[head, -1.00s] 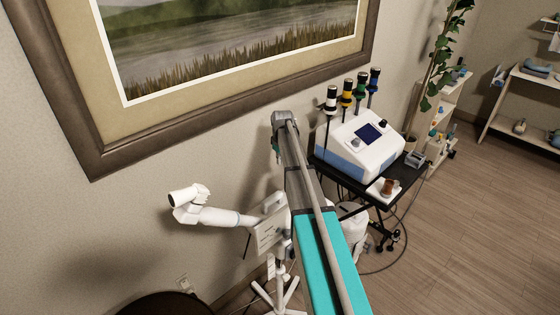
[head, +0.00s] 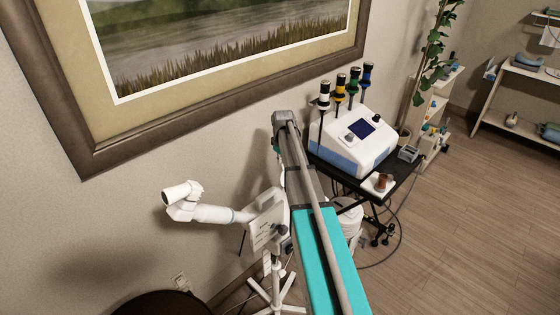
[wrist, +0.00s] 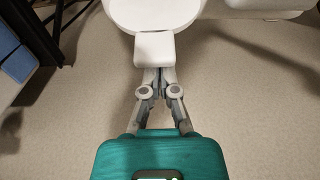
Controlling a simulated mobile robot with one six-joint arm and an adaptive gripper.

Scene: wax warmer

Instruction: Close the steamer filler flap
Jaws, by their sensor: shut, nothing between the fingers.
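The white steamer stands left of my arm in the head view, with its jointed nozzle arm (head: 205,212) pointing left and its upright body (head: 262,228) partly hidden by my arm. In the wrist view, a rounded white part (wrist: 155,12) with a squarish white tab (wrist: 154,47) shows at top centre; this looks like the filler flap, but its angle is unclear. My gripper (wrist: 155,73) is shut and empty, its fingertips just below the tab. I cannot tell whether they touch it. The gripper is hidden in the head view.
A white-and-blue machine (head: 352,143) with several coloured handpieces stands on a black cart (head: 400,190) right of my arm. A framed picture (head: 235,95) hangs on the wall behind. Shelves (head: 510,95) stand far right. The wooden floor (head: 450,240) is clear at lower right.

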